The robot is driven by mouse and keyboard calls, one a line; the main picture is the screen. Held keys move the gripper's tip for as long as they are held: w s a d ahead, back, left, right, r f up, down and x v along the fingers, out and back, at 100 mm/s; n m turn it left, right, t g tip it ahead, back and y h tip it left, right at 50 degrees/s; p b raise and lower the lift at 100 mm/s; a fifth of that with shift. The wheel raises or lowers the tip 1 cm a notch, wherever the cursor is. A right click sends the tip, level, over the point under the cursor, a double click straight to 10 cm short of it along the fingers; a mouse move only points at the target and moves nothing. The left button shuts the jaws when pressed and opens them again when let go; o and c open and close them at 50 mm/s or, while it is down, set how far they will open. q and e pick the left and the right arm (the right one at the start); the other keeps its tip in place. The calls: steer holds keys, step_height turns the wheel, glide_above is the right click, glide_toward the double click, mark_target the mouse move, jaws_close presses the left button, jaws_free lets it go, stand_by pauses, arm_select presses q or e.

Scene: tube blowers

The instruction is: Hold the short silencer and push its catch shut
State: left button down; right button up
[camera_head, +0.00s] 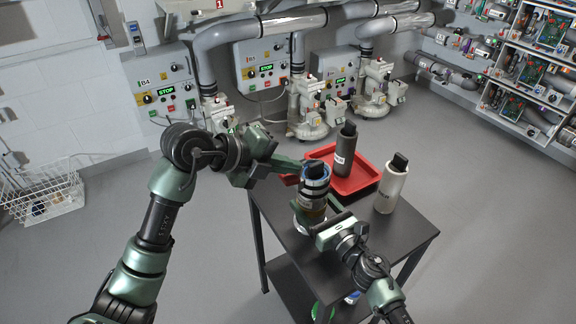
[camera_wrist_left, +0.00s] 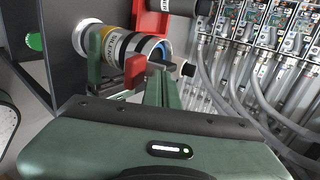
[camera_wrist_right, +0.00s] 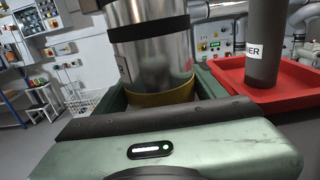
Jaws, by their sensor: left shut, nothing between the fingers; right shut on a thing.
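The short silencer (camera_head: 313,203) is a silver cylinder with blue, white, black and yellow bands, upright at the black table's left side. In the left wrist view the silencer (camera_wrist_left: 108,42) appears sideways with its label showing. A red catch (camera_wrist_left: 135,72) sticks out from its side near the top; in the head view a bit of red (camera_head: 290,180) shows there. My right gripper (camera_head: 322,212) is shut around the silencer's lower body; its wrist view shows the silver body (camera_wrist_right: 155,60) between the fingers. My left gripper (camera_head: 296,164) is shut and empty, its fingertips beside the silencer's top, close to the catch.
A red tray (camera_head: 352,184) on the black table (camera_head: 388,232) holds a dark cylinder (camera_head: 345,155) with a label. A pale cylinder (camera_head: 391,186) stands right of it. Blowers with pipes (camera_head: 308,110) stand along the back wall.

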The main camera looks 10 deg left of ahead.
mark_target(302, 176)
arm_select(q)
steer(key=shift+w+d+r+y, duration=0.1)
steer(key=shift+w+r+y, duration=0.05)
steer(key=shift+y, duration=0.15)
steer(key=shift+w+d+r+g+y, duration=0.15)
steer(key=shift+w+d+g+y, duration=0.05)
steer(key=shift+g+y, duration=0.3)
steer(key=shift+w+d+r+g+y, duration=0.1)
steer(key=shift+w+d+g+y, duration=0.1)
steer(key=shift+g+y, duration=0.25)
steer(key=shift+w+d+g+y, duration=0.25)
steer(key=shift+d+g+y, duration=0.25)
steer(key=shift+g+y, duration=0.5)
steer(key=g+y, duration=0.1)
steer(key=y, duration=0.1)
steer(key=d+g+y, duration=0.1)
steer(key=y, duration=0.1)
steer(key=shift+w+f, duration=0.2)
steer(key=shift+a+g+y, duration=0.1)
steer(key=shift+g+y, duration=0.35)
steer(key=shift+g, duration=0.1)
steer(key=shift+w+r, duration=0.1)
steer(key=shift+r, duration=0.05)
steer(key=shift+r, duration=0.75)
